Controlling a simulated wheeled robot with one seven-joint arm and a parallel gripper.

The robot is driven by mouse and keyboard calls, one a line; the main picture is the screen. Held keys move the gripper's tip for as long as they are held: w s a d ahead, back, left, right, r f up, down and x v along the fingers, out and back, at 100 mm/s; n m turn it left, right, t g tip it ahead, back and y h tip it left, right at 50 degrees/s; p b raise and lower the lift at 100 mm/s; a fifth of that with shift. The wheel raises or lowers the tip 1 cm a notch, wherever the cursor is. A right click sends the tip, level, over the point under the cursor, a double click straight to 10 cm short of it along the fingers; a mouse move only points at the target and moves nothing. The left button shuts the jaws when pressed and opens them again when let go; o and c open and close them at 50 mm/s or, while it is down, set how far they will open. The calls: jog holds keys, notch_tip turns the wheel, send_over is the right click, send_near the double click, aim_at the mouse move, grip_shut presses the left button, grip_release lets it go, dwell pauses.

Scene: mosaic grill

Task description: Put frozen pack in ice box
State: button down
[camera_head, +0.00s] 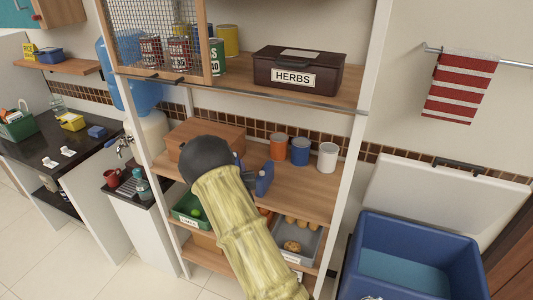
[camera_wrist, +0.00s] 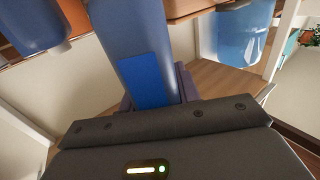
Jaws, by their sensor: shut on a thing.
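The frozen pack (camera_wrist: 148,75) is a slim blue-grey piece with a bright blue patch, and stands out ahead of my gripper in the wrist view. My gripper (camera_head: 252,178) is shut on it in front of the rack's middle shelf. In the head view the blue pack (camera_head: 265,180) shows just right of the gripper, partly hidden by my arm. The ice box (camera_head: 440,234) is a blue chest at the lower right, with its white lid (camera_head: 440,195) raised against the wall. Its near part is cut off by the frame. The gripper and pack are left of the box, apart from it.
The wooden rack has a white right post (camera_head: 357,130) between my gripper and the ice box. Orange (camera_head: 278,147), blue (camera_head: 300,151) and white (camera_head: 327,158) cups stand on the middle shelf. A HERBS box (camera_head: 300,70) sits above. A grey bin (camera_head: 305,243) with food is below.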

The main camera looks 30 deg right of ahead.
jog(key=s+a+f+n+y+b, duration=0.1)
jog(key=s+a+f, duration=0.2)
jog(key=f, duration=0.4)
jog(key=s+a+f+n+y+b, duration=0.1)
jog(key=s+a+f, duration=0.3)
jog(key=f, duration=0.4)
jog(key=s+a+f+n+y+b, duration=0.1)
jog(key=s+a+f+y, duration=0.2)
jog(key=f, duration=0.5)
jog(key=shift+s+a+t+b, duration=0.3)
jog(key=shift+s+a+b, duration=0.1)
jog(key=shift+s+a, duration=0.3)
jog(key=shift+w, duration=0.15)
